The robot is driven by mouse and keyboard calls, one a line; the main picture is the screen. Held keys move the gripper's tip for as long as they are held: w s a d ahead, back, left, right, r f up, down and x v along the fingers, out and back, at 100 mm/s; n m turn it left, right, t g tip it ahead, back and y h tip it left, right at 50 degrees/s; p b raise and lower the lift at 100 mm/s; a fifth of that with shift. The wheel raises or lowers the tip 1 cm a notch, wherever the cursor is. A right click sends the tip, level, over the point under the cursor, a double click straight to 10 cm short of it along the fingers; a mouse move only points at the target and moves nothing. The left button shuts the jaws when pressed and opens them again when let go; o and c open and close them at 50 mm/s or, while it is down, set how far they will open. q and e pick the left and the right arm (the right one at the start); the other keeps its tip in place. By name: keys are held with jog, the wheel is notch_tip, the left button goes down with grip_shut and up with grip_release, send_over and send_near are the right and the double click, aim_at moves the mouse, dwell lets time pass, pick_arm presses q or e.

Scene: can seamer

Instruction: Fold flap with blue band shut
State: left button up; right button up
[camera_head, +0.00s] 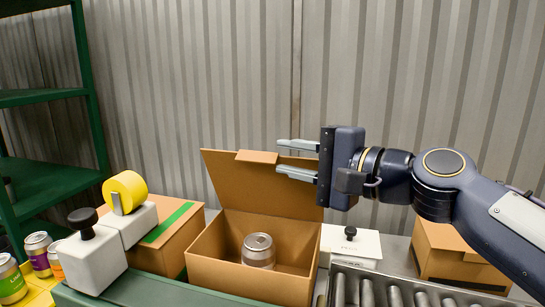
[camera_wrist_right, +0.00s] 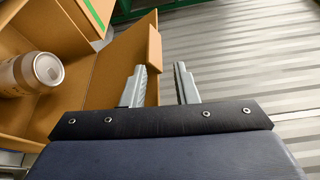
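An open brown carton (camera_head: 213,245) stands in the middle of the head view with a silver can (camera_head: 258,250) inside. Its large back flap (camera_head: 235,180) stands up, leaning back, with a small tab at the top edge. No blue band shows on it. My right gripper (camera_head: 279,156) is open at the flap's upper right, fingers pointing left. The wrist view shows the flap (camera_wrist_right: 118,68), the can (camera_wrist_right: 32,73) and the gripper (camera_wrist_right: 160,75); one finger overlaps the flap, the other lies beyond its edge. Contact cannot be told. My left gripper is out of view.
A closed carton with a green band (camera_head: 170,220) and white blocks with a yellow roll (camera_head: 125,190) stand left. A small white box (camera_head: 352,243), a roller conveyor (camera_head: 385,290) and another carton (camera_head: 450,255) lie right. Coloured cans (camera_head: 38,254) and a green shelf (camera_head: 45,180) are far left.

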jog(key=shift+v, duration=0.95)
jog(key=f+b+v, duration=0.2)
jog(key=b+v, duration=0.1)
jog(key=v, duration=0.5)
jog(key=shift+s+d, duration=0.35)
dwell(0.3)
